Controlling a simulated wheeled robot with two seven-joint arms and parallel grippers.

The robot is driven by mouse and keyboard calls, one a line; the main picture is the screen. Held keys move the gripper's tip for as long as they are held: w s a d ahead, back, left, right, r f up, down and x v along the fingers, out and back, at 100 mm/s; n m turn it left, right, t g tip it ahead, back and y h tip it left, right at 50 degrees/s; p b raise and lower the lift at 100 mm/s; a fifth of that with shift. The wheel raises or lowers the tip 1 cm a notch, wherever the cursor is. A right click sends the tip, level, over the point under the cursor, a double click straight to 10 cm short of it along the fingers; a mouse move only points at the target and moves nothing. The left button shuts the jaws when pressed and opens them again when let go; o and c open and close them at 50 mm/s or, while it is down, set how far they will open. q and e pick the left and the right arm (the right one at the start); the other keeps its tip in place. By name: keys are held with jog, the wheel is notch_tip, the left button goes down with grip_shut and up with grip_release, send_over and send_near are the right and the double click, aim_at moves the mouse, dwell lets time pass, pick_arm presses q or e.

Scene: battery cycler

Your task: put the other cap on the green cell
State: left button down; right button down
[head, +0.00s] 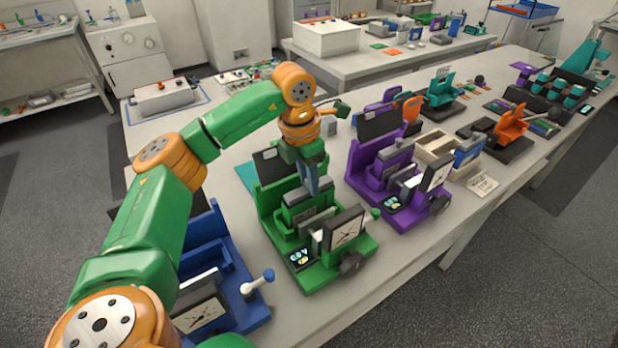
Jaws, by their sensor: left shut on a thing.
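The green cell unit (315,277) stands on the bench in the middle of the head view, with a dial, a black knob and a small lit display at its front. My left gripper (313,190) points down over the middle of this unit. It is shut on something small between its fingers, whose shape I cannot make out. A grey block (297,199) on the green unit lies right beside the fingertips; I cannot tell whether they touch. No loose cap can be made out clearly. My right gripper is not in view.
A blue unit (225,285) stands to the left and a purple unit (378,180) close to the right. A beige tray (434,144) and a paper note (482,184) lie farther right. The bench front (345,318) has a narrow clear strip.

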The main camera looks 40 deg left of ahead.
pick_arm(q)
jog(key=shift+c, duration=0.6)
grip_release()
notch_tip(320, 180, up, 7)
jog(key=p, duration=0.6)
jog(key=shift+r+p, duration=0.1)
jog(key=shift+p, duration=0.25)
grip_shut()
jog(key=shift+f, duration=0.2)
dwell(1.0)
